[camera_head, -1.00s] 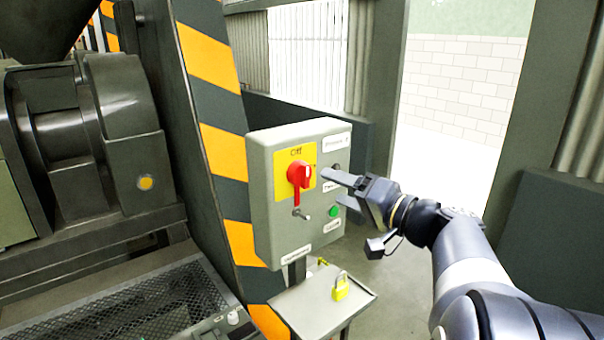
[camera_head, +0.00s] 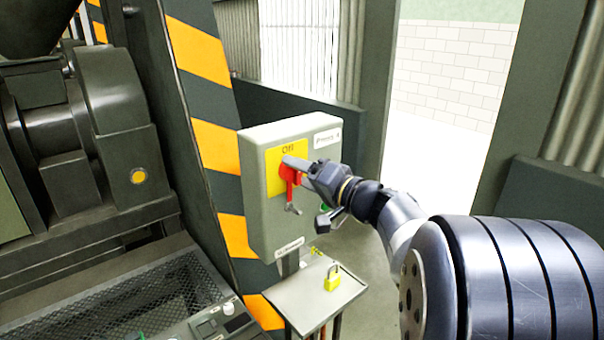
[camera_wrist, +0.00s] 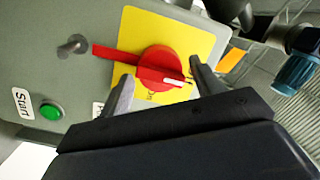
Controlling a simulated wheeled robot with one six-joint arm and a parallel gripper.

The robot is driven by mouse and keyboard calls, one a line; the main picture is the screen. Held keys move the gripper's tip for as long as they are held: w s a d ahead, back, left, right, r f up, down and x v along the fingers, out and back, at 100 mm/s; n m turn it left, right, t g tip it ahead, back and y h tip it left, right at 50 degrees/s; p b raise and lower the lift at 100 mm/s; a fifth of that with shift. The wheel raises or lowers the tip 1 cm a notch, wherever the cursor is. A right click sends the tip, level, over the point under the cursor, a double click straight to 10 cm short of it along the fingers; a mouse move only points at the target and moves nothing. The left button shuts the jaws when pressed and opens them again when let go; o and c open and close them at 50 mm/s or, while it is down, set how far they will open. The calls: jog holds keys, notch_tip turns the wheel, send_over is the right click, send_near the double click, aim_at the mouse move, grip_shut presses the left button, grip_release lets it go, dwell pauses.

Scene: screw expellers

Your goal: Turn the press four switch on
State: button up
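The red rotary switch (camera_head: 288,175) sits on a yellow plate (camera_head: 273,180) marked "Off" on the grey control box (camera_head: 262,222). Its long red handle points down in the head view. In the wrist view the red knob (camera_wrist: 160,68) lies between the two spread fingers of my gripper (camera_wrist: 158,85), with its handle reaching left. My gripper also shows at the switch in the head view (camera_head: 290,165). The fingers stand on either side of the knob with gaps visible; I cannot tell whether either one touches it.
A green start button (camera_wrist: 51,112) and a small metal toggle (camera_wrist: 74,45) are on the same box. A yellow padlock (camera_head: 332,279) sits on a grey tray (camera_head: 308,303) below. A striped post (camera_head: 215,145) stands left of the box.

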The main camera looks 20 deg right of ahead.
jog(key=c, duration=0.7)
jog(key=shift+c, duration=0.2)
jog(key=shift+f, duration=0.1)
jog(key=m+b, duration=0.2)
jog(key=b, duration=0.1)
jog(key=shift+f, duration=0.3)
jog(key=m+t+b, duration=0.1)
jog(key=m+b, duration=0.3)
jog(key=m, duration=0.1)
jog(key=m+b, duration=0.1)
jog(key=m, duration=0.2)
jog(key=m+t+b, duration=0.1)
jog(key=m, duration=0.2)
jog(key=shift+a+f+h+b, duration=0.1)
jog(key=shift+a+h+b, duration=0.05)
jog(key=shift+h+b, duration=0.2)
jog(key=m, duration=0.3)
jog(key=m+h, duration=0.1)
jog(key=m, duration=0.2)
jog(key=shift+s+t, duration=0.1)
jog(key=shift+t, duration=0.2)
jog(key=shift+m, duration=0.4)
